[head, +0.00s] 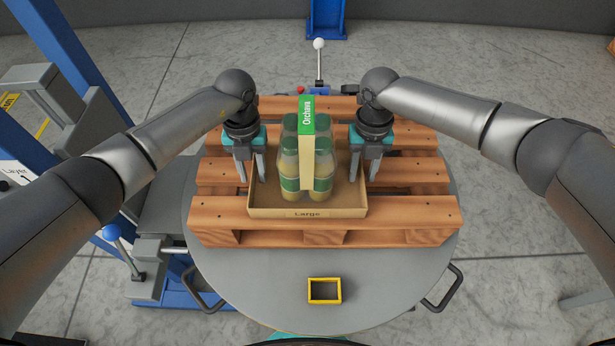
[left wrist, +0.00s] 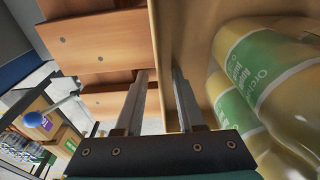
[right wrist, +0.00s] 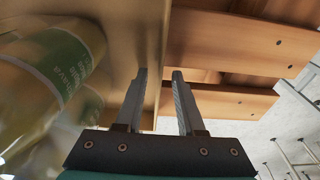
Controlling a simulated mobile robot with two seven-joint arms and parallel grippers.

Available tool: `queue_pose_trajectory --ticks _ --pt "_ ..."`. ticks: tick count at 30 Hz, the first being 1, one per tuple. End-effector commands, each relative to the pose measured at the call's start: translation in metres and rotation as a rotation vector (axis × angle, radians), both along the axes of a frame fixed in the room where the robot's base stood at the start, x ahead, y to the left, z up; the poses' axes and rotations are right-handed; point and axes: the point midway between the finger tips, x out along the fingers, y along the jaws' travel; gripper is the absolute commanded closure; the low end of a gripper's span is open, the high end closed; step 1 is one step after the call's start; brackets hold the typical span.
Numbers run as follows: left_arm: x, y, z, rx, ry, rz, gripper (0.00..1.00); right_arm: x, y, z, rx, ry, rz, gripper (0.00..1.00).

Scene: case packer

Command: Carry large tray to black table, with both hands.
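The large tray (head: 307,212), a shallow tan tray with a "Large" label, sits on a wooden pallet and holds several green-labelled bottles (head: 289,172). A green and tan "Orchava" strip (head: 307,118) stands over the bottles. My left gripper (head: 251,178) points down at the tray's left wall, its open fingers one on each side of it. My right gripper (head: 364,178) straddles the right wall the same way, also open. The wrist views show the tray wall between the left fingers (left wrist: 160,72) and between the right fingers (right wrist: 160,72). No black table is visible.
The pallet (head: 420,210) rests on a grey round turntable (head: 400,285) with side handles. A small yellow frame (head: 324,302) lies at its front. Blue posts and machinery (head: 75,60) stand at the left. The floor at the right is mostly clear.

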Motion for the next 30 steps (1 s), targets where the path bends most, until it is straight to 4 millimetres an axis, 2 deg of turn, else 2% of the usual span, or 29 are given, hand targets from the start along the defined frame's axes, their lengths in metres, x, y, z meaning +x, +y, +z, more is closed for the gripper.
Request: queue_pose_trajectory --ticks 2,9,30 --pt "0.0 0.0 0.0002 0.0 0.0 0.0 0.72 -0.0001 0.0002 0.0002 0.0 0.0 0.0 0.72" --pt "0.0001 0.0001 0.0004 0.0 0.0 0.0 0.99 0.0 0.0001 0.0003 0.0 0.0 0.0 0.99" --pt "0.0004 0.0004 0.0007 0.0 0.0 0.001 1.0 0.0003 -0.0004 0.0006 -0.001 0.0 -0.001 1.0"
